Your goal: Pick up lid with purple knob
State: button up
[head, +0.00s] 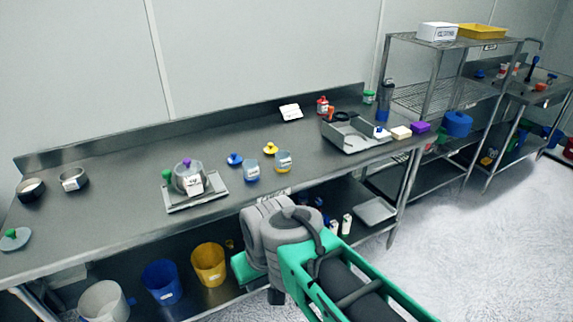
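The purple knob (187,162) shows on top of a clear or pale lid, which seems to sit on a metal container (180,183) with a white label. The container stands on a flat scale or tray (208,202) on the left half of the steel bench. A green knob stands close to its left side. My arm reaches in from the bottom right, with its grey and green links in front of the bench's front edge, apart from the lid. A small dark part at its lower end may be my gripper (275,297); its fingers cannot be made out.
Jars with a blue lid (235,159) and a yellow lid (270,148) stand right of the scale. A metal tray device (352,135) stands right. Floor at right is clear.

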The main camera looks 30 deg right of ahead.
aim_at(188, 167)
jog(key=z, duration=0.1)
jog(key=k, duration=0.5)
jog(key=u, duration=1.05)
jog(key=i, duration=1.15)
jog(key=z, duration=0.4)
